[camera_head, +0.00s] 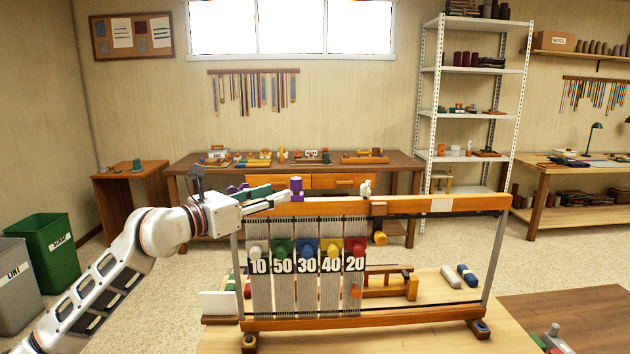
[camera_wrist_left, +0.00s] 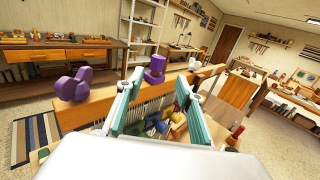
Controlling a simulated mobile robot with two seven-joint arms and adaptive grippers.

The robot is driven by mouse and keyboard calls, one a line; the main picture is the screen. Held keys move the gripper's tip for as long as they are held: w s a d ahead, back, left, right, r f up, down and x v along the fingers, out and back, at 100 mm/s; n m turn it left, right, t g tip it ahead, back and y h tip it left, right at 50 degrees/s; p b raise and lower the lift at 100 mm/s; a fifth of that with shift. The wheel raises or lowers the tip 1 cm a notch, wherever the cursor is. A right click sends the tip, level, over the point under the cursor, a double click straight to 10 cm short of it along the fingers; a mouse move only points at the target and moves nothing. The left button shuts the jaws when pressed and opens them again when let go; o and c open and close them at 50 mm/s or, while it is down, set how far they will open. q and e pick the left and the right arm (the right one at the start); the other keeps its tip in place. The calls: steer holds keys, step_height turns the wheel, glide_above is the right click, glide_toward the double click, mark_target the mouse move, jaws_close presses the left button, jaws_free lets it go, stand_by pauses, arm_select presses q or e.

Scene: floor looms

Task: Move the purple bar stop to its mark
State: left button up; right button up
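A purple bar stop (camera_head: 296,186) stands upright on the wooden top bar (camera_head: 400,205) of the floor loom, left of its middle. In the left wrist view the purple bar stop (camera_wrist_left: 155,69) appears between and just past the fingertips. My left gripper (camera_head: 287,199) reaches in from the left along the bar. Its teal-padded fingers (camera_wrist_left: 158,88) are apart, with nothing visibly held. A pale patch (camera_head: 441,205), which looks like the mark, is on the bar's right part. A second purple, lobed piece (camera_wrist_left: 73,85) sits on the bar at left. My right gripper is out of view.
A small white piece (camera_head: 366,188) stands on the bar between the purple stop and the pale patch. Numbered hanging warp groups with coloured knobs (camera_head: 307,248) are below the bar. A white and a blue roll (camera_head: 467,275) lie on the table behind the loom.

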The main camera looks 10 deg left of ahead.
mark_target(292, 184)
arm_select(q)
steer(key=shift+w+d+r, duration=0.15)
steer(key=shift+w+r, duration=0.05)
steer(key=shift+w, duration=0.6)
steer(key=shift+w+d+r, duration=0.2)
steer(key=shift+w+d, duration=0.05)
steer(key=shift+w, duration=0.25)
steer(key=p+x, duration=0.1)
steer(key=x, duration=0.3)
steer(key=shift+w+d, duration=0.2)
steer(key=shift+w, duration=0.15)
steer(key=shift+w+d+f, duration=0.15)
steer(key=shift+w+d, duration=0.2)
steer(key=shift+w, duration=0.25)
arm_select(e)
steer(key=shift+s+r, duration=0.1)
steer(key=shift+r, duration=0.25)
arm_select(q)
steer(key=c, duration=1)
jaws_close()
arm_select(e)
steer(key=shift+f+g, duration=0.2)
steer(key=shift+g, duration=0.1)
